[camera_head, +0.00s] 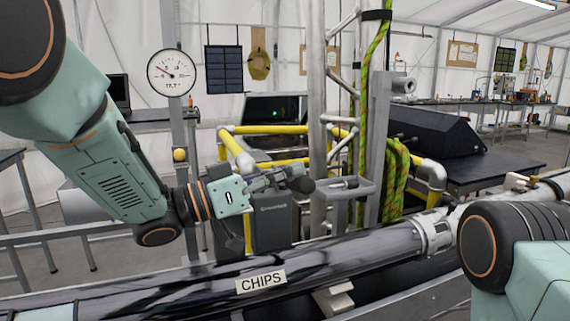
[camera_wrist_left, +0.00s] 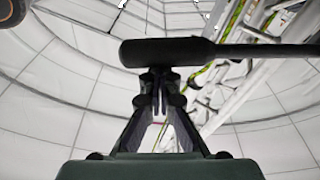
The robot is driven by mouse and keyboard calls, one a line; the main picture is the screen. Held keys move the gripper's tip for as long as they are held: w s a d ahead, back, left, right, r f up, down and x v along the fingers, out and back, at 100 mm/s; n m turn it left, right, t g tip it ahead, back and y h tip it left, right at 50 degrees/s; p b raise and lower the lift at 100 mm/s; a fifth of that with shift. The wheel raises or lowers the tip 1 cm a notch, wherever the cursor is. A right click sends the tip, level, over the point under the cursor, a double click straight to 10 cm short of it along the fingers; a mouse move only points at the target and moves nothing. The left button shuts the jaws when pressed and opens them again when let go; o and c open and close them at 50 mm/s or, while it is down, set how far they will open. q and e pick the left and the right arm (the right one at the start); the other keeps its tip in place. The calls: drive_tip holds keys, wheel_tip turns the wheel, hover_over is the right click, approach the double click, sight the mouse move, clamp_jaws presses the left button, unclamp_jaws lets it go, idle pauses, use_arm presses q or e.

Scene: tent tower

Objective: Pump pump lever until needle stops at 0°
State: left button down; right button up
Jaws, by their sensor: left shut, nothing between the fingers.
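The pump lever has a dark rounded grip (camera_head: 300,185) in the head view, just right of my left gripper (camera_head: 278,179). In the left wrist view the lever (camera_wrist_left: 165,52) is a thick black bar lying crosswise beyond my fingertips (camera_wrist_left: 160,82). My left gripper is shut with nothing between its fingers, and its tips are at or very near the grip. Whether they touch it I cannot tell. My right gripper is out of view.
Yellow rails (camera_head: 280,130) and a grey metal mast (camera_head: 318,100) with a green rope (camera_head: 372,70) stand behind. A black box (camera_head: 440,133) sits on a table at right.

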use_arm(q)
drive_tip(key=shift+s+d+f+m+b, duration=0.1)
drive_tip(key=shift+s+f+m+b, duration=0.2)
drive_tip(key=shift+f, duration=0.35)
drive_tip(key=shift+d+f+m+b, duration=0.1)
drive_tip(key=shift+f+m, duration=0.3)
drive_tip(key=shift+f, duration=0.2)
drive_tip(key=shift+s+f, duration=0.2)
drive_tip(key=shift+f, duration=0.8)
drive_tip(key=shift+r, duration=0.1)
